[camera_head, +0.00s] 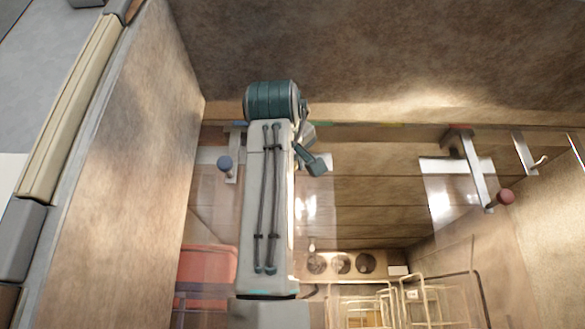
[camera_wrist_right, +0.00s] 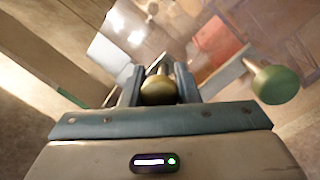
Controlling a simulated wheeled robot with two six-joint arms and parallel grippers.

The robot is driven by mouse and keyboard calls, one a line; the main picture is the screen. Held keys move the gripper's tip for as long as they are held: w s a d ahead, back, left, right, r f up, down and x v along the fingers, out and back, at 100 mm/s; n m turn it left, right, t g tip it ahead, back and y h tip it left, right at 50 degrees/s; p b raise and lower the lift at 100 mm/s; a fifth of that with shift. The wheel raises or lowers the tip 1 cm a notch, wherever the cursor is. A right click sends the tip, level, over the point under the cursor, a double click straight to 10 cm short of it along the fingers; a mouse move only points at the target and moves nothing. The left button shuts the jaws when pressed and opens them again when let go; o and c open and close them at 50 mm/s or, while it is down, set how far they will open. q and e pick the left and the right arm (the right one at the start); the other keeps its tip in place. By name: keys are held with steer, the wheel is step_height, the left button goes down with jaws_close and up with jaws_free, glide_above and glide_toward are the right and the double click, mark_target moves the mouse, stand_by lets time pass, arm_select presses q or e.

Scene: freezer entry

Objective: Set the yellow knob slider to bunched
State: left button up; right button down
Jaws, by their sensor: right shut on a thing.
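The yellow knob (camera_wrist_right: 158,91) is between the two fingers of my right gripper (camera_wrist_right: 158,78) in the right wrist view, and the gripper is shut on it. It looks dull olive-yellow in the shade. A green knob (camera_wrist_right: 275,83) stands just to the right, apart from the fingers. In the head view my right arm reaches up the middle and hides the yellow knob and most of the gripper. Clear curtain panels (camera_head: 365,205) hang below a rail (camera_head: 425,127) across the opening. My left gripper is not in view.
A blue knob (camera_head: 225,163) hangs left of my arm, and a red knob (camera_head: 506,197) on a bracket hangs at the right. Green and yellow marks lie along the rail. Behind the panels are a red tub (camera_head: 207,263), wire baskets (camera_head: 430,302) and round fans (camera_head: 341,264).

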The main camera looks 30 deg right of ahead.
steer(key=c, duration=1.1)
jaws_free()
steer(key=shift+a, duration=0.15)
steer(key=shift+w+a, duration=0.15)
steer(key=shift+s+a+f+b, duration=0.15)
steer(key=shift+s+b, duration=0.2)
steer(key=shift+s, duration=0.05)
steer(key=b+v, duration=0.4)
steer(key=v, duration=0.6)
steer(key=shift+w+a, duration=0.1)
steer(key=shift+w, duration=0.05)
steer(key=shift+a, duration=0.1)
